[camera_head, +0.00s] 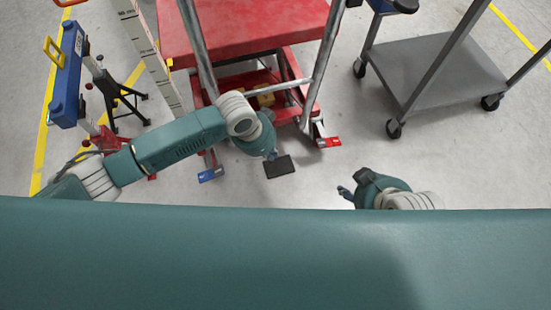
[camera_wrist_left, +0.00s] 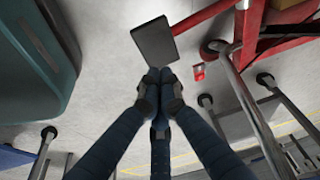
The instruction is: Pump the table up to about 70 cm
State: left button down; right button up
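The red lift table (camera_head: 255,30) stands at the top centre of the head view, with a grey metal push handle (camera_head: 318,70). A black foot pedal (camera_head: 279,166) sticks out low at its near side, and it shows large in the left wrist view (camera_wrist_left: 155,41). My left gripper (camera_head: 271,154) is at the pedal's far left edge. In the wrist view its fingertips (camera_wrist_left: 158,74) are together just below the pedal's edge; whether they touch it I cannot tell. A white graduated post (camera_head: 150,50) stands left of the table. My right gripper (camera_head: 346,192) is right of the pedal, fingers small.
A blue-tipped pedal (camera_head: 210,174) and a red-tipped pedal (camera_head: 329,142) flank the black one. A grey cart (camera_head: 435,65) stands at the right. A blue device (camera_head: 68,75) and a black stand (camera_head: 122,95) are at the left. Floor between table and cart is clear.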

pick_arm(q)
jog(key=b+x, duration=0.3)
jog(key=b, duration=0.1)
jog(key=shift+f, duration=0.25)
pick_arm(e)
jog(key=w+a+r+t+y, duration=0.1)
jog(key=w+a+r+t, duration=0.2)
jog(key=w+r+t, duration=0.3)
jog(key=w+a+r+t+y, duration=0.2)
jog(key=w+a+r+t, duration=0.15)
jog(key=w+r, duration=0.45)
pick_arm(q)
jog(key=shift+b+x, duration=0.75)
jog(key=shift+b, duration=0.3)
jog(key=shift+w+d+f+b, duration=0.1)
jog(key=shift+d+f+b, duration=0.1)
jog(key=shift+f+b, duration=0.45)
jog(key=shift+r, duration=0.15)
pick_arm(e)
jog(key=s+r+n+t+y, duration=0.1)
jog(key=s+r+t+y, duration=0.2)
jog(key=r+t, duration=0.7)
notch_tip(320, 180, up, 9)
jog(key=shift+s+a+r, duration=0.15)
jog(key=shift+s, duration=0.55)
